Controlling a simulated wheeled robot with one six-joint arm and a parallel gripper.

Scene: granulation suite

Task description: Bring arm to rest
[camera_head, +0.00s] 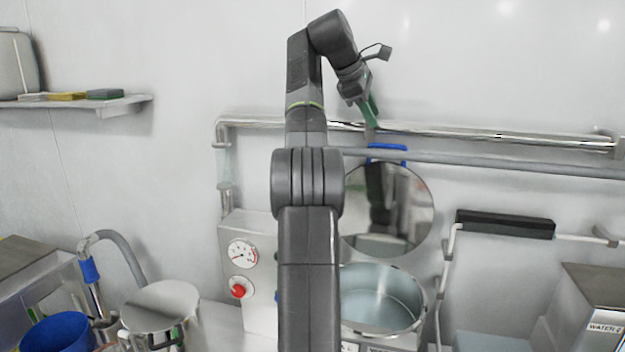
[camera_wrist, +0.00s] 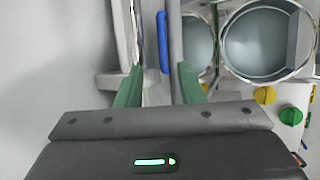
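My arm reaches up through the middle of the head view and bends down at the top. My gripper (camera_head: 371,124) hangs from it, with green fingers pointing down in front of the wall pipes. In the wrist view my gripper (camera_wrist: 160,68) has its two green fingers well apart, and nothing is held between them. A blue handle (camera_head: 387,148) sits at the top of a round, mirror-like lid (camera_head: 408,205), just below the fingers in the head view. In the wrist view the blue handle (camera_wrist: 163,42) lies beyond the fingertips; the exact distance is unclear.
Horizontal pipes (camera_head: 500,139) run along the wall behind my gripper. An open steel bowl (camera_head: 380,300) stands below the lid, beside a panel with a gauge (camera_head: 242,253) and a red knob (camera_head: 238,291). A shelf (camera_head: 135,100) is at the left. The upper right wall is bare.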

